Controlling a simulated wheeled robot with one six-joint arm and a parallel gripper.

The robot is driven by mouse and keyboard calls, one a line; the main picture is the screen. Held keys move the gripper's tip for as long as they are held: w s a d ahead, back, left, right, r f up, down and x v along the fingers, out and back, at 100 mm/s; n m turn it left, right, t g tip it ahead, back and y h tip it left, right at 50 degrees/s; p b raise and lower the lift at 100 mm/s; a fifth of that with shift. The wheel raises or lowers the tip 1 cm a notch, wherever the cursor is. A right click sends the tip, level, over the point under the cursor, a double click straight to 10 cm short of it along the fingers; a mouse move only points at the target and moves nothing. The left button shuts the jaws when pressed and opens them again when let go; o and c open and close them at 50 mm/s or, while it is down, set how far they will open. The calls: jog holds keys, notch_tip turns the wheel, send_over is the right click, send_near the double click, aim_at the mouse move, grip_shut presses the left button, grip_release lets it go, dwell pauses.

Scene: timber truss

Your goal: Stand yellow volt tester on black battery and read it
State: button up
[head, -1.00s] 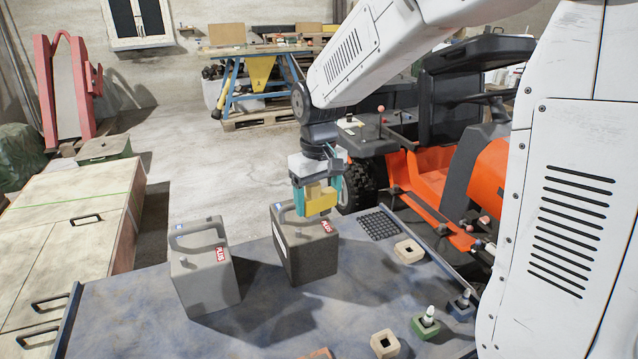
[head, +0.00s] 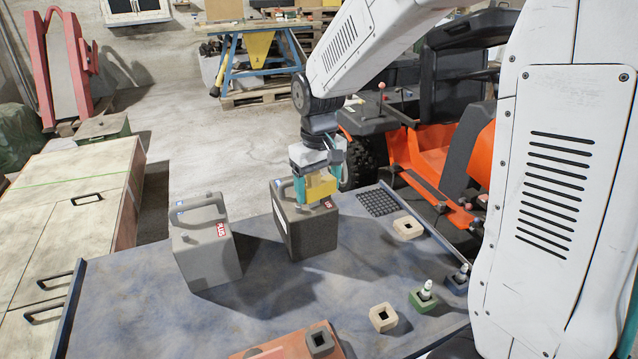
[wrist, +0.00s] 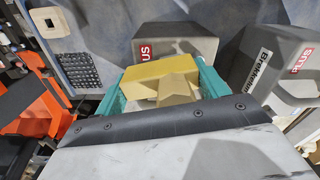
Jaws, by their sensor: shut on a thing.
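My gripper (head: 318,190) has teal fingers and is shut on the yellow volt tester (head: 322,187), a blocky yellow piece. The tester also shows between the teal fingers in the wrist view (wrist: 162,76). The black battery (head: 308,232), a dark box with a handle and a red PLUS label, stands upright on the bench. The tester is at its top right in the head view and partly covers the label. I cannot tell whether the two touch. In the wrist view the black battery (wrist: 178,42) lies just beyond the tester. The tester's reading is not legible.
A lighter grey battery (head: 207,255) stands left of the black one on the blue-grey bench (head: 150,315). A black grid mat (head: 378,202), square beige blocks (head: 383,317), a green socket piece (head: 423,299) and a reddish box (head: 280,348) are also there. An orange vehicle (head: 420,165) stands behind.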

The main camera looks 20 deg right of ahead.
jog(key=shift+f, duration=0.15)
jog(key=o, duration=1.1)
jog(key=shift+o, duration=0.2)
notch_tip(320, 180, up, 8)
jog(key=shift+f, duration=0.1)
jog(key=s+d+r+m, duration=0.1)
jog(key=s, duration=1.2)
jog(key=s+d+r+m+t, duration=0.1)
jog(key=s+d+r, duration=0.1)
jog(key=s, duration=1.1)
jog(key=shift+s, duration=0.35)
